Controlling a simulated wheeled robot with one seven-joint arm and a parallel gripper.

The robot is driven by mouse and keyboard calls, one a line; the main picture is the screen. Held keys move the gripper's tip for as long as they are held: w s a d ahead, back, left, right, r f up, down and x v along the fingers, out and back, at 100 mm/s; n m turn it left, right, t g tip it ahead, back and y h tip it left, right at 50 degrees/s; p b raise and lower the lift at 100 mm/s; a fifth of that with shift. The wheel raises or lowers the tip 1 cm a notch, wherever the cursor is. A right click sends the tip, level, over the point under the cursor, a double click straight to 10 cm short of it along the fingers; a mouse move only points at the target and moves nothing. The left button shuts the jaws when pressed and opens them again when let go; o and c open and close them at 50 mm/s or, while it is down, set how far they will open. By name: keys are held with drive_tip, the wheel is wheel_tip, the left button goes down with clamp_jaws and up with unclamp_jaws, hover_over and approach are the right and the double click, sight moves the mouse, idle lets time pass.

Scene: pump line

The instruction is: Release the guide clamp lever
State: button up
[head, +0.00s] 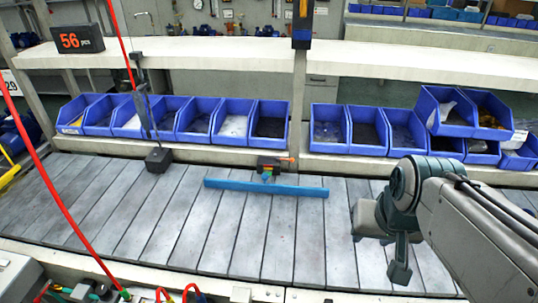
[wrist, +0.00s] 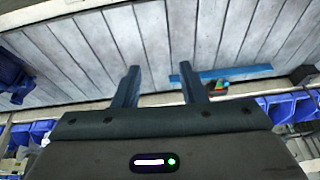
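The guide clamp (head: 268,163) is a small dark block with an orange lever-like strip (head: 286,159) pointing right, at the conveyor's far edge. In the wrist view the blue rail (wrist: 240,72) and the coloured clamp parts (wrist: 217,87) lie just right of my right finger; the lever's exact angle is too small to tell. My gripper (wrist: 160,66) is open, with nothing between its fingers. It is over the slats, apart from the clamp; in the head view my arm is at the right.
A black block (head: 158,159) with an upright rod stands on the conveyor to the left. Blue bins (head: 233,122) line the far side below a white shelf (head: 210,52). A red cable (head: 62,195) crosses the left side. The slats between arm and rail are clear.

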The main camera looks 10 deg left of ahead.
drive_tip(key=w+a+f+m+y+b, duration=0.1)
drive_tip(key=w+a+f+m, duration=0.2)
drive_tip(key=w, duration=0.9)
drive_tip(key=w+a+f+m+t+y, duration=0.1)
drive_tip(key=w+a+m, duration=0.25)
drive_tip(key=w, duration=0.85)
drive_tip(key=w+a+f+m+y+b, duration=0.15)
drive_tip(key=w+m, duration=0.25)
drive_tip(key=w, duration=0.8)
drive_tip(key=w+a+f+m+p, duration=0.2)
drive_tip(key=w+a+f, duration=0.2)
drive_tip(key=w+f, duration=0.5)
drive_tip(key=w+a+f+m+t+y+p, duration=0.1)
drive_tip(key=w+a+f+m+p, duration=0.1)
drive_tip(key=w+f, duration=0.8)
wheel_tip(320, 180, down, 2)
drive_tip(key=a+m, duration=0.1)
drive_tip(key=a, duration=0.1)
drive_tip(key=shift+a+f, duration=0.15)
drive_tip(key=shift+a, duration=0.2)
drive_tip(key=shift+m, duration=0.25)
clamp_jaws()
